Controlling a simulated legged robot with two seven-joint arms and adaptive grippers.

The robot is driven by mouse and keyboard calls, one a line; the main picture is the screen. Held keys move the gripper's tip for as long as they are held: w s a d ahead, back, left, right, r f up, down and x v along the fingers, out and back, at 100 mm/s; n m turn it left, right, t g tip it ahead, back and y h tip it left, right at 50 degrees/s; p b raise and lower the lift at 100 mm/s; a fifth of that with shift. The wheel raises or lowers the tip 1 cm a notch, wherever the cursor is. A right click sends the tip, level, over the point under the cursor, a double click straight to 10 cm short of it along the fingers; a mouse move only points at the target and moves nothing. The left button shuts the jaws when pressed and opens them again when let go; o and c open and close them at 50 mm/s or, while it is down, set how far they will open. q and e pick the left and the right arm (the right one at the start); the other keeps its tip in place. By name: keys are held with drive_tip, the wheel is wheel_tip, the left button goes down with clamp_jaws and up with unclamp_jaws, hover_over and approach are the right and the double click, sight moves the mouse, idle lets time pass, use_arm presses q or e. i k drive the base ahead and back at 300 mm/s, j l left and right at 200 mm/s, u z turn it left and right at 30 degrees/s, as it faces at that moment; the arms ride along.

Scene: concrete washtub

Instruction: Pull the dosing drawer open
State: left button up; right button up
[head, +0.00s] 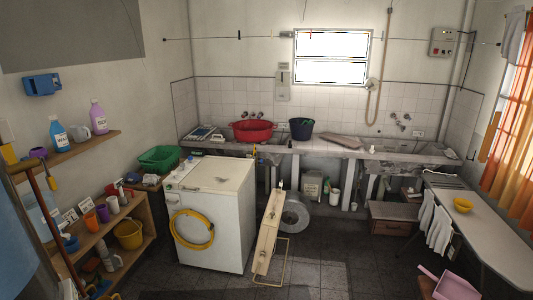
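A white washing machine (222,205) stands on the tiled floor left of centre, below the left part of the counter. Knobs or small fittings show along the left edge of its top. A yellow ring or coiled hose (192,230) is on its side facing me. The dosing drawer cannot be made out clearly at this distance, so I cannot tell whether it is open or shut. Neither of my grippers is in view.
A loaded wooden shelf (145,241) is at left. A long table (490,228) and pink container (455,284) are right. Floor between is mostly clear.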

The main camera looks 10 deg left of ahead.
sight(173, 199)
drive_tip(key=i+u, duration=0.1)
drive_tip(key=i, duration=0.55)
drive_tip(key=i+l+u, duration=0.1)
drive_tip(key=i, duration=0.6)
drive_tip(key=i+l+u, duration=0.1)
drive_tip(key=i, duration=0.55)
